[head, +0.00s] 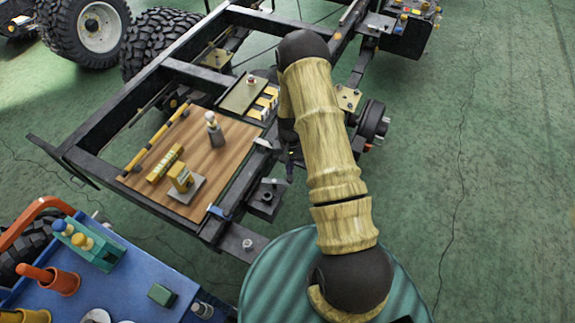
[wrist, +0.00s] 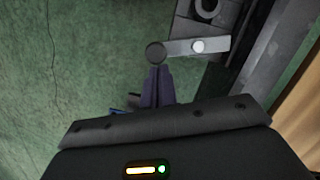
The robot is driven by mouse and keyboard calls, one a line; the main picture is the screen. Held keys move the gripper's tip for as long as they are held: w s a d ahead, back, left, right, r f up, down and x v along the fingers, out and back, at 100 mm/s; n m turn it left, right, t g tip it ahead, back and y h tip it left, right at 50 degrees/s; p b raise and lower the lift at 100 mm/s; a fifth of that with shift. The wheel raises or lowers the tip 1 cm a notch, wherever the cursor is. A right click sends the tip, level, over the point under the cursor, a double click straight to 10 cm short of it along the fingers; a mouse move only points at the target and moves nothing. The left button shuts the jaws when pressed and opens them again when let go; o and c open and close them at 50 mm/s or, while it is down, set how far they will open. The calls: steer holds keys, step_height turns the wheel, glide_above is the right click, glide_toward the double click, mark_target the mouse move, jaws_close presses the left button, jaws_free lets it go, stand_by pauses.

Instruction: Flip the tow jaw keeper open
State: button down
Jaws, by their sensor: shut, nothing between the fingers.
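In the head view the tow jaw (head: 266,198) sits on the frame's near right side, the keeper small there. My gripper (wrist: 158,72) is shut and empty, its fingertips at the knob's lower edge; I cannot tell whether they touch. In the head view my gripper (head: 290,176) is partly hidden by my arm.
The black chassis frame (head: 85,125) carries a wooden board (head: 215,150) with small parts, left of my arm. A blue cart (head: 140,275) with cups stands at lower left. The green floor (head: 480,170) is clear at the right.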

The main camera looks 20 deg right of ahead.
steer(key=shift+s+m, duration=0.5)
steer(key=shift+m, duration=0.5)
steer(key=w+d+r+b, duration=0.2)
steer(key=w+r, duration=0.4)
steer(key=r, duration=0.4)
steer(key=shift+d+r, duration=0.2)
steer(key=shift+d, duration=0.1)
steer(key=shift+s+a, duration=0.1)
steer(key=shift+s, duration=0.05)
